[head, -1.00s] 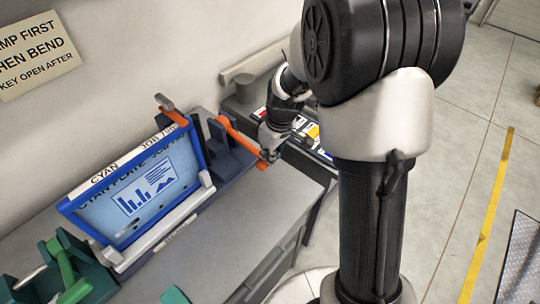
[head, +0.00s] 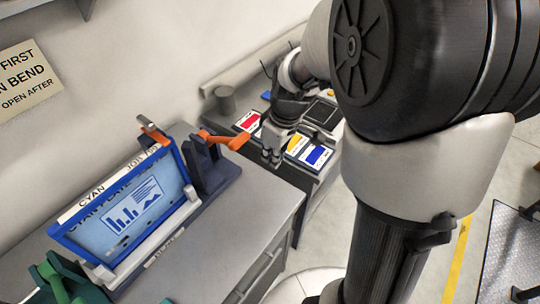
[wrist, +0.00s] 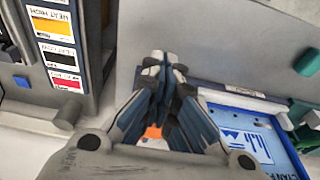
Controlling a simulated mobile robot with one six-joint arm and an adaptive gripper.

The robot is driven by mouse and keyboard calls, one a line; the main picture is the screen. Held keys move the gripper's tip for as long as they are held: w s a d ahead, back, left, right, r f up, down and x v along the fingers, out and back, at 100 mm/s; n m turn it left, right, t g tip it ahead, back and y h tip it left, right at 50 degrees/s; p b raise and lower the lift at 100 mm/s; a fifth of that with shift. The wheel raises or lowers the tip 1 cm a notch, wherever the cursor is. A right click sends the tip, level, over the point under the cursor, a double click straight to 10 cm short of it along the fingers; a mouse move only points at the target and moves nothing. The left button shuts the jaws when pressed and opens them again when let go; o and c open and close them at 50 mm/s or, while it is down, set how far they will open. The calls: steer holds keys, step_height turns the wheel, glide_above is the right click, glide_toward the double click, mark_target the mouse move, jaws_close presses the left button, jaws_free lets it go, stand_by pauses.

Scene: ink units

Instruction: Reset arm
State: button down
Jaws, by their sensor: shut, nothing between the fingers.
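My gripper (head: 272,158) is shut and empty in the head view. It hangs beside the orange lever (head: 226,139), to the right of the lever's tip and apart from it. In the wrist view the closed fingertips (wrist: 168,68) point away from me, and a bit of orange (wrist: 153,132) shows behind the fingers. The lever sits on a dark blue clamp block (head: 212,168) at the right end of the blue-framed cyan plate (head: 122,212). The plate also shows at the right of the wrist view (wrist: 240,140).
Ink units with red (head: 249,121), yellow (head: 292,142) and blue (head: 317,156) labels stand just behind and right of my gripper. A green clamp (head: 62,280) is at the lower left. The grey bench top (head: 215,240) in front of the plate is clear.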

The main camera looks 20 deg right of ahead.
stand_by(0.3)
steer(key=s+a+r+m+t+b, duration=0.1)
steer(key=s+a+r+m+b, duration=0.1)
steer(key=s, duration=0.7)
steer(key=s+a+r+m+t+h+b, duration=0.1)
steer(key=s+a+r+m, duration=0.3)
steer(key=s, duration=0.6)
step_height(320, 180, up, 2)
steer(key=shift+a+r+t+b, duration=0.1)
steer(key=shift+a+t+b, duration=0.05)
steer(key=shift+t+b, duration=0.2)
steer(key=c, duration=2.4)
jaws_free()
